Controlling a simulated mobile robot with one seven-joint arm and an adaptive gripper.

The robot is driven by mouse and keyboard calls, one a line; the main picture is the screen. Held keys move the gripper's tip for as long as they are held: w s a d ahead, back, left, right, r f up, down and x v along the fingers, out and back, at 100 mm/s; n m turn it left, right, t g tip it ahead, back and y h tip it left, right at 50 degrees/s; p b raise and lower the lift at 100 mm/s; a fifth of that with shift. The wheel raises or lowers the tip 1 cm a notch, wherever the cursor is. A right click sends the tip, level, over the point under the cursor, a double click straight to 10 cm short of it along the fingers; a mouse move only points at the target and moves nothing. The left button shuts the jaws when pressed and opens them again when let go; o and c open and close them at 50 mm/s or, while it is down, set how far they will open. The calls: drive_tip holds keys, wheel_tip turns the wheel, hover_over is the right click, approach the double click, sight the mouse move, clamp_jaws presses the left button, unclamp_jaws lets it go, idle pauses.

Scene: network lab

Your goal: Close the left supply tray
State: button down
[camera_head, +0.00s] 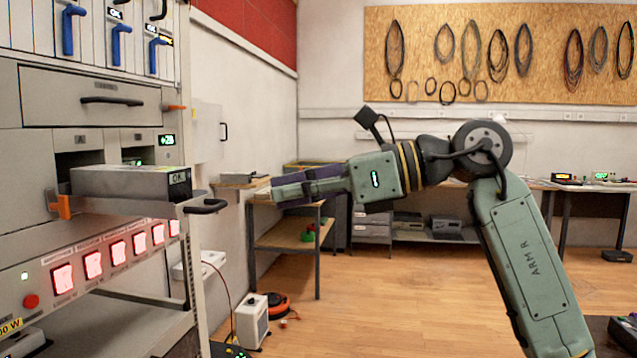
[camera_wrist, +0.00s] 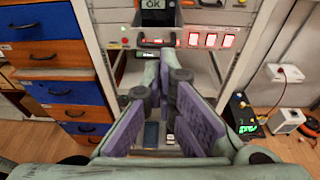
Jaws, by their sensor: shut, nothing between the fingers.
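A supply tray (camera_head: 150,206) sticks out of the rack at the left of the head view, pulled open. A grey supply unit (camera_head: 125,182) with a small "OK" display lies on it, and a black handle (camera_head: 207,206) is at its front end. An orange lever (camera_head: 60,204) is beside the tray.
The rack has a closed drawer (camera_head: 90,97) above the tray and a row of lit red switches (camera_head: 93,265) below. A wooden side table (camera_head: 290,235) stands behind my gripper. A white box (camera_head: 252,322) is on the floor. Blue and orange drawers (camera_wrist: 50,60) stand left in the wrist view.

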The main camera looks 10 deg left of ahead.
sight(185, 177)
drive_tip(key=p+x, duration=0.1)
drive_tip(key=x, duration=0.6)
drive_tip(key=shift+a, duration=0.1)
drive_tip(key=r+x, duration=0.1)
drive_tip(key=x, duration=0.6)
drive_tip(key=r+p+x, duration=0.1)
drive_tip(key=r+x, duration=0.1)
drive_tip(key=x, duration=0.5)
drive_tip(key=a+r+x, duration=0.1)
drive_tip(key=x, duration=0.6)
drive_tip(key=shift+w+r, duration=0.35)
drive_tip(key=shift+r, duration=0.05)
drive_tip(key=shift+d+r+p, duration=0.1)
drive_tip(key=shift+p, duration=0.25)
drive_tip(key=shift+d, duration=0.35)
drive_tip(key=b+v, duration=0.1)
drive_tip(key=v, duration=1.2)
drive_tip(key=shift+d, duration=0.1)
